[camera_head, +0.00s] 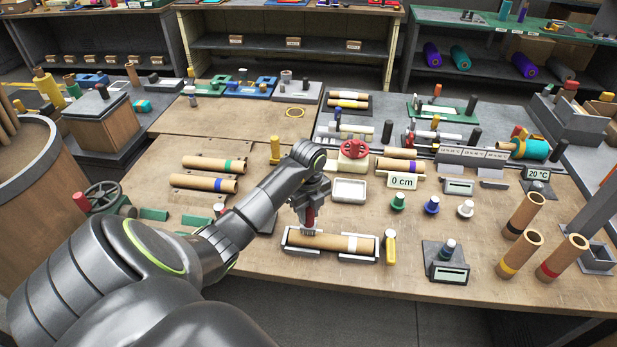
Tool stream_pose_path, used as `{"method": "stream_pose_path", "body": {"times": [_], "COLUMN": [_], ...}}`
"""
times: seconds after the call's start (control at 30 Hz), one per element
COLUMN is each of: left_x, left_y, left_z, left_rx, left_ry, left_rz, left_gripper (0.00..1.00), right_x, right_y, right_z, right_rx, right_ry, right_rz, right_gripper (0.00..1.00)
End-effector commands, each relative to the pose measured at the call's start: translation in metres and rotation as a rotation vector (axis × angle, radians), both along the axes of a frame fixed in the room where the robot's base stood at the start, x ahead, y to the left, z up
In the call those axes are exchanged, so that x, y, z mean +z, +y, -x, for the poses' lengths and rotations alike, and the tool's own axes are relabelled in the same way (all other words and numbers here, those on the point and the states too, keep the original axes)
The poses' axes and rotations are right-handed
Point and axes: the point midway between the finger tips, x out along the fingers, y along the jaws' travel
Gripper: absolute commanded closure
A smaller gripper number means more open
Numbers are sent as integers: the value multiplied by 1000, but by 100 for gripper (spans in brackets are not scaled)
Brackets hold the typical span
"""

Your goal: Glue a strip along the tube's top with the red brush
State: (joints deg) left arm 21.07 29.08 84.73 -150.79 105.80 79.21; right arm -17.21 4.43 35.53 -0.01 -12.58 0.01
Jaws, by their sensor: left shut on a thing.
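A brown cardboard tube (325,241) with a white band near its right end lies level in a pale cradle (374,259) near the table's front edge. My left gripper (309,208) points down over the tube's left part. It is shut on the red brush (309,218), which stands upright in it. The brush's lower end is at or just above the tube's top; I cannot tell if it touches. I cannot make out any glue on the tube. My right gripper is not in view.
A white tray (349,191) lies just behind the tube. A yellow-handled tool (390,247) stands at the cradle's right end. Green (398,202), blue (432,205) and white (465,209) knobbed pieces stand to the right. Upright tubes (519,254) stand at the front right.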

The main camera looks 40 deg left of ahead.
Motion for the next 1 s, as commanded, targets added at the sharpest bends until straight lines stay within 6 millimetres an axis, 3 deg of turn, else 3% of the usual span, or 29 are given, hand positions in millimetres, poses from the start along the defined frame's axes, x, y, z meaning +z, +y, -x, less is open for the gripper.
{"method": "stream_pose_path", "body": {"times": [0.67,1.0], "left_x": [-8,-8], "left_y": [-1,-17], "left_z": [0,-11], "left_rx": [0,0], "left_ry": [0,-1], "left_rz": [0,1], "left_gripper": [95,95], "right_x": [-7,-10], "right_y": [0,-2], "right_z": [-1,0], "right_rx": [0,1], "right_ry": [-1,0], "right_rz": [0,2], "right_gripper": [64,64]}}
